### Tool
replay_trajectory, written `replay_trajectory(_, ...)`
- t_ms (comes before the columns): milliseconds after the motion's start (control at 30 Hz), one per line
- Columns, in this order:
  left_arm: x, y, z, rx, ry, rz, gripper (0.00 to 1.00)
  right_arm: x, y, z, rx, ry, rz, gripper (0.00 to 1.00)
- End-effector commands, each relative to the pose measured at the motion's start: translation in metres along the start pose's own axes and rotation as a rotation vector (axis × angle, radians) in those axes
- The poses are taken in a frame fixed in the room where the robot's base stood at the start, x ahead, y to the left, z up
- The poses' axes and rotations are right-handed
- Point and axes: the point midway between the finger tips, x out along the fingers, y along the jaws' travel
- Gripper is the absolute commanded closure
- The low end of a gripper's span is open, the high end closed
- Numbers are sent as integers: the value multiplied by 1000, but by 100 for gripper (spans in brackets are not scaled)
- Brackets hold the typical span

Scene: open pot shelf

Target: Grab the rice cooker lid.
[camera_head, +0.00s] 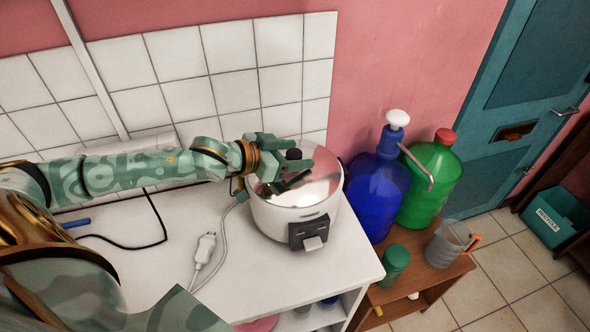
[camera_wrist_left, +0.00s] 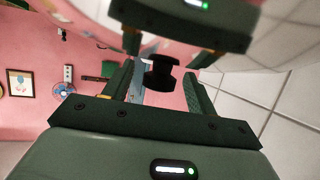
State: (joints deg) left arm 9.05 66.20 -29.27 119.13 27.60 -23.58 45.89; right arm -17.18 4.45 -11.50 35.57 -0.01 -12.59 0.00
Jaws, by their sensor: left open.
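The white rice cooker (camera_head: 268,218) stands on the white counter with its shiny metallic lid (camera_head: 322,167) on top. A dark knob (camera_head: 294,154) rises from the lid, partly hidden by my left gripper (camera_head: 299,169). In the left wrist view the black knob (camera_wrist_left: 161,72) appears between the two open fingers of my left gripper (camera_wrist_left: 158,82), with visible gaps on both sides. The lid surface (camera_wrist_left: 80,12) mirrors the gripper there. I cannot tell whether a finger touches the knob. My right gripper is not in view.
A white plug and cable (camera_head: 204,250) lie left of the cooker on the counter (camera_head: 150,275). A blue pump bottle (camera_head: 376,195) and green bottle (camera_head: 430,180) stand on a brown shelf to the right. A tiled wall (camera_head: 180,80) is close behind.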

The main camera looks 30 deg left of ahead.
Motion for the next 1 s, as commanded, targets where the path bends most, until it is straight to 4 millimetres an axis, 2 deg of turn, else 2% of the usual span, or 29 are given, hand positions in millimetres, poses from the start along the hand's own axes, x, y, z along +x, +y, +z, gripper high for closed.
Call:
replay_trajectory(267,3,1,0,0,0,2,43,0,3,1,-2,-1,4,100)
replay_trajectory(467,3,1,0,0,0,2,96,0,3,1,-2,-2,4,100)
replay_trajectory(800,2,0,-4,0,2,2,97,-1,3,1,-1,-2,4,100)
replay_trajectory(1000,-7,0,-24,3,4,1,97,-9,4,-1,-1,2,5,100)
